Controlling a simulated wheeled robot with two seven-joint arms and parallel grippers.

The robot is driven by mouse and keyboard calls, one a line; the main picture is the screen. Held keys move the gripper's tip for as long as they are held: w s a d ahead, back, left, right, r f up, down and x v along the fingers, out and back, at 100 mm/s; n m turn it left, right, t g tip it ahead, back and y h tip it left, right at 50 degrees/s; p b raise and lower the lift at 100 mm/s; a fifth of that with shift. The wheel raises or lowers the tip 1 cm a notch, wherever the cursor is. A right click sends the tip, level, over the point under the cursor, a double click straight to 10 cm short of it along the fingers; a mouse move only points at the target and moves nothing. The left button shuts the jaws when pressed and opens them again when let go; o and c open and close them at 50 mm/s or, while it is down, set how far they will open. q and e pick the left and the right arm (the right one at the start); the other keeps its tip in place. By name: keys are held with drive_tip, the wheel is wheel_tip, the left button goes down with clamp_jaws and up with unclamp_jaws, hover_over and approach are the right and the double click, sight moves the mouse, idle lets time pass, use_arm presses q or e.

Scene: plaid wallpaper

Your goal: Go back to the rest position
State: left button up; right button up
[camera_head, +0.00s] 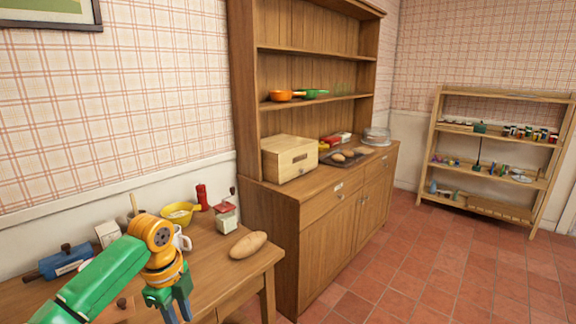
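My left arm comes in from the lower left, green with an orange wrist. My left gripper (177,310) points down in front of the wooden table (215,274), near its front edge. Its two bluish fingers look apart, and I see nothing between them. My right gripper is not in view.
A wooden hutch (328,212) and shelf rack (488,206) stand beyond. The tiled floor (440,270) at right is clear.

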use_arm(q)
wheel_tip(320, 180, down, 14)
drive_tip(key=w+d+n, duration=0.2)
drive_tip(key=n, duration=0.3)
drive_tip(key=s+f+n+t, duration=0.1)
drive_tip(key=s+f+n, duration=0.25)
drive_tip(key=f, duration=0.45)
drive_tip(key=s+f+n, duration=0.2)
drive_tip(key=s+f, duration=0.2)
drive_tip(key=f, duration=0.4)
drive_tip(key=s+f+n, duration=0.2)
drive_tip(key=s+f, duration=0.2)
drive_tip(key=s, duration=0.6)
drive_tip(key=s+f+n, duration=0.3)
drive_tip(key=s+f, duration=0.2)
drive_tip(key=s, duration=0.6)
drive_tip(key=s+f+n, duration=0.2)
drive_tip(key=s+f, duration=0.2)
drive_tip(key=s, duration=0.6)
drive_tip(key=shift+s+a+f+g, duration=0.15)
drive_tip(key=shift+s+f+g, duration=0.15)
drive_tip(key=shift+f, duration=0.05)
